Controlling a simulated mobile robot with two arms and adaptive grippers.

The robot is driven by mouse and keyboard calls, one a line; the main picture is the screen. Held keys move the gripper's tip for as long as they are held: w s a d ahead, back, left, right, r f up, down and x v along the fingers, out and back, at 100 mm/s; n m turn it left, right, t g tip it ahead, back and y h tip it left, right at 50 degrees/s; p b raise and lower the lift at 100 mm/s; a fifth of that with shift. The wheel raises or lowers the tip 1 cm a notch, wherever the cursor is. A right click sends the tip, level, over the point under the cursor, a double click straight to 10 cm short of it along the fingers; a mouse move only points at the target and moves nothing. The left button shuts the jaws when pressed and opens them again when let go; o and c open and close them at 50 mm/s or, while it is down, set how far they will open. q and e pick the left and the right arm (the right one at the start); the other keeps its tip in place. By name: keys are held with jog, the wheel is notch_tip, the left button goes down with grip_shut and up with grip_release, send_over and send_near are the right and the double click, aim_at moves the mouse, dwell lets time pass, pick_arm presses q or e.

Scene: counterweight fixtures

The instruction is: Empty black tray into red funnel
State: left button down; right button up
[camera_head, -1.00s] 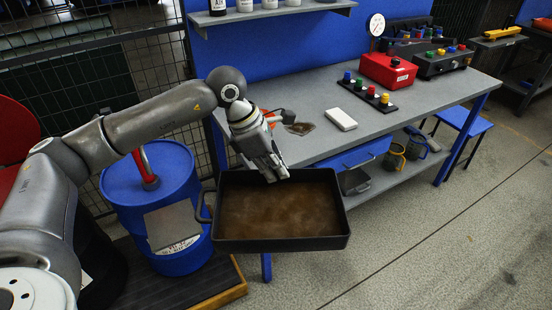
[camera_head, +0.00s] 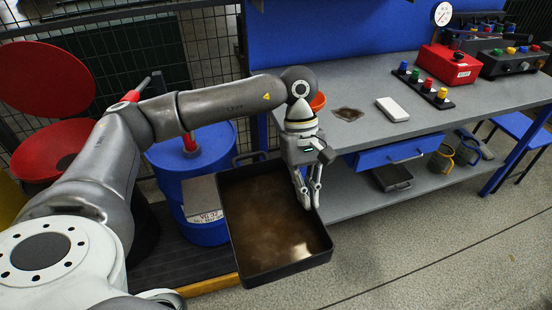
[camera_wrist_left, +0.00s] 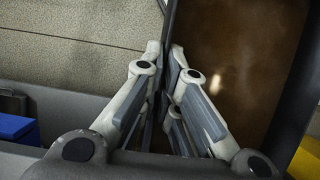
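The black tray (camera_head: 286,270) hangs in the air in front of the blue drum and the bench. It looks roughly level and holds brown liquid (camera_head: 270,220), which also shows in the left wrist view (camera_wrist_left: 235,60). My left gripper (camera_head: 309,202) is shut on the tray's right side wall, with one finger on each side of it. The wrist view shows the fingers (camera_wrist_left: 168,52) pinching that wall. The red funnel (camera_head: 52,150) is at the far left, wide and open with a dark centre, under a raised red lid (camera_head: 45,76). My arm partly hides it. My right gripper is not in view.
The blue drum (camera_head: 205,230), with a red fitting (camera_head: 190,145) on top, stands just left of the tray. The grey bench (camera_head: 365,135) is behind and right, with a red box and coloured knobs. A mesh fence runs behind the drum. Open floor lies at front right.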

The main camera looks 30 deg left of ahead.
aim_at(287, 231)
pick_arm(q)
jog(key=s+f+m+y, duration=0.1)
jog(key=s+m, duration=0.1)
jog(key=s+f+m+g+y+b, duration=0.1)
jog(key=m, duration=0.2)
jog(key=s+f+m+b, duration=0.1)
jog(key=s+m, duration=0.1)
jog(key=m, duration=0.1)
jog(key=shift+s+d+f+g+y, duration=0.15)
jog(key=shift+s+g+y, duration=0.15)
jog(key=shift+g+y, duration=0.1)
jog(key=shift+s+f+m+y, duration=0.25)
jog(key=shift+s+m+y, duration=0.25)
jog(key=shift+m, duration=0.6)
jog(key=shift+s+a, duration=0.2)
jog(key=shift+a, duration=0.05)
